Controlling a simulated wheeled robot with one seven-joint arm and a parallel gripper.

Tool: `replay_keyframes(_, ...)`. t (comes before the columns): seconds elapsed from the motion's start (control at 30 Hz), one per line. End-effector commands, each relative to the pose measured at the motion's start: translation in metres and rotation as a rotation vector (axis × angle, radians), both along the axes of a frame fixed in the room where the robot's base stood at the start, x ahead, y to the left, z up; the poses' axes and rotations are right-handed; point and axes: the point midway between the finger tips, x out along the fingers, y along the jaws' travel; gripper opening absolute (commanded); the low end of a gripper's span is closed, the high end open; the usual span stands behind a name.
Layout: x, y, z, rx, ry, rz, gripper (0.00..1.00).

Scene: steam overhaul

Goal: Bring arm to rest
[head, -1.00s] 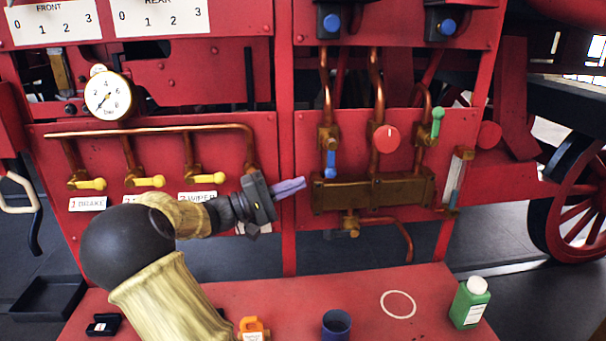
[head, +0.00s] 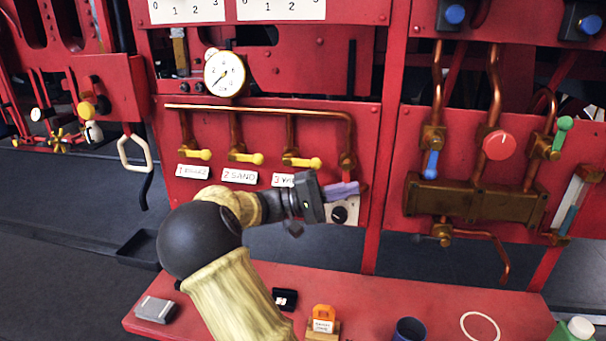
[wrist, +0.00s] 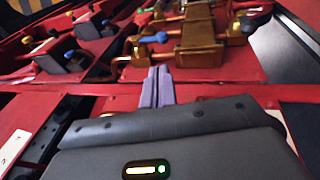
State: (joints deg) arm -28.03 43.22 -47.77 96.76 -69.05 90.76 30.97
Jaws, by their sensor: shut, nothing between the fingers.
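My gripper (head: 343,190) is shut and empty, its purple fingers together and pointing right in the head view. It is in front of the red panel, just below the copper pipe's right end and over the upper part of a white plate with a black knob (head: 339,214). My arm reaches up to it from the bottom of the head view, bent at a dark round joint. In the wrist view the closed fingers (wrist: 157,85) point toward the brass manifold (wrist: 198,45), with a gap that I cannot measure.
Three yellow-handled valves and a gauge (head: 225,74) are on the panel. A handle loop (head: 134,153) hangs left.

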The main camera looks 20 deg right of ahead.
Motion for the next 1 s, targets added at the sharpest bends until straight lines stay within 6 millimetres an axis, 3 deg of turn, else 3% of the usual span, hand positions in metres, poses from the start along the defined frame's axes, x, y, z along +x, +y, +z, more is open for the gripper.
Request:
replay_keyframes(0.17, -0.001, -0.002, -0.001, 0.013, 0.001, -0.001, 0.00)
replay_keyframes(0.27, -0.009, -0.009, -0.012, 0.098, 0.004, -0.005, 0.00)
replay_keyframes(0.37, -0.026, -0.019, -0.040, 0.298, 0.007, -0.006, 0.00)
replay_keyframes(0.47, -0.050, -0.017, -0.081, 0.582, -0.009, 0.008, 0.00)
replay_keyframes(0.6, -0.080, 0.019, -0.132, 0.982, -0.075, 0.068, 0.00)
replay_keyframes(0.7, -0.096, 0.059, -0.152, 1.225, -0.148, 0.131, 0.00)
replay_keyframes(0.83, -0.113, 0.116, -0.158, 1.478, -0.277, 0.235, 0.00)
replay_keyframes(1.0, -0.131, 0.178, -0.144, 1.685, -0.472, 0.385, 0.00)
